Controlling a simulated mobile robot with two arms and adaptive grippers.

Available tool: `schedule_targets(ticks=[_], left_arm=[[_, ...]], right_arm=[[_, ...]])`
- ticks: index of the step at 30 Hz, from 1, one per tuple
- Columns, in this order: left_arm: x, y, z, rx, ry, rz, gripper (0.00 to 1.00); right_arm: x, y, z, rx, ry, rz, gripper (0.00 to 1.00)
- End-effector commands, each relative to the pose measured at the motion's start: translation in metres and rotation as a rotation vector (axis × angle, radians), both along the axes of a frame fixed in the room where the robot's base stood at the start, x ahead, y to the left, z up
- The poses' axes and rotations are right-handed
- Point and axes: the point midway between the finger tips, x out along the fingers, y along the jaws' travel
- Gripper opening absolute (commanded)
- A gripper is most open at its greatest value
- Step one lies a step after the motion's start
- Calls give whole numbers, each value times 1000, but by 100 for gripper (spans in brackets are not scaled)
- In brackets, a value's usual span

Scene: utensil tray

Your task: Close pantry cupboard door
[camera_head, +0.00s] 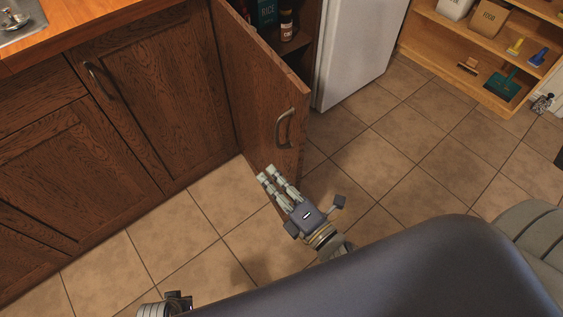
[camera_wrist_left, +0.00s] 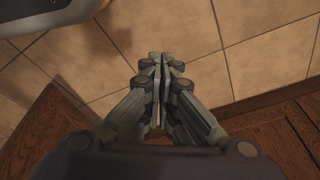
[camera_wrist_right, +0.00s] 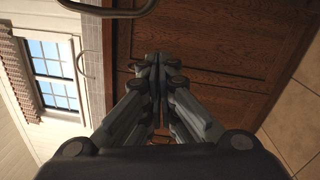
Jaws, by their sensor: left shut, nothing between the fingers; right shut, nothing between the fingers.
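The pantry cupboard door (camera_head: 262,95) is brown wood and stands open, swung out from the cabinet front. Its curved metal handle (camera_head: 284,128) is near its free edge. My right gripper (camera_head: 266,173) is shut and empty, with its fingertips close to the door's lower free corner. I cannot tell if they touch it. In the right wrist view the shut fingers (camera_wrist_right: 155,62) point at a brown wooden panel (camera_wrist_right: 210,50), with a curved metal handle (camera_wrist_right: 120,10) above. My left gripper (camera_wrist_left: 160,60) is shut and empty over the tiled floor.
Shelves behind the door hold a bottle (camera_head: 286,26) and a dark box (camera_head: 266,12). A white fridge (camera_head: 350,60) stands right of the pantry. A wooden shelf unit (camera_head: 480,45) is at the upper right. The tiled floor (camera_head: 400,150) between is clear. Closed cabinets (camera_head: 150,90) line the left.

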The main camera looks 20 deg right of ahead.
Motion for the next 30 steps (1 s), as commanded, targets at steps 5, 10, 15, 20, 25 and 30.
schedule_targets(ticks=[5, 10, 15, 20, 25, 30], left_arm=[[-1, 0, -5, 0, -1, -1, 0], [-3, 1, -9, 1, 4, -1, 0], [-3, 1, -11, 1, 2, -1, 0], [-4, 1, -11, 0, 3, -1, 0], [-4, 0, -11, 0, 5, -2, 0], [-4, 0, -11, 1, 7, -2, 0]], right_arm=[[16, -19, 6, -4, -1, 1, 0], [23, -30, 9, 0, 0, 0, 0], [24, -32, 9, 1, 0, -1, 0], [24, -32, 9, 1, 0, -1, 0], [24, -34, 9, -1, -1, 4, 0], [24, -43, 9, -5, -1, 31, 0]])
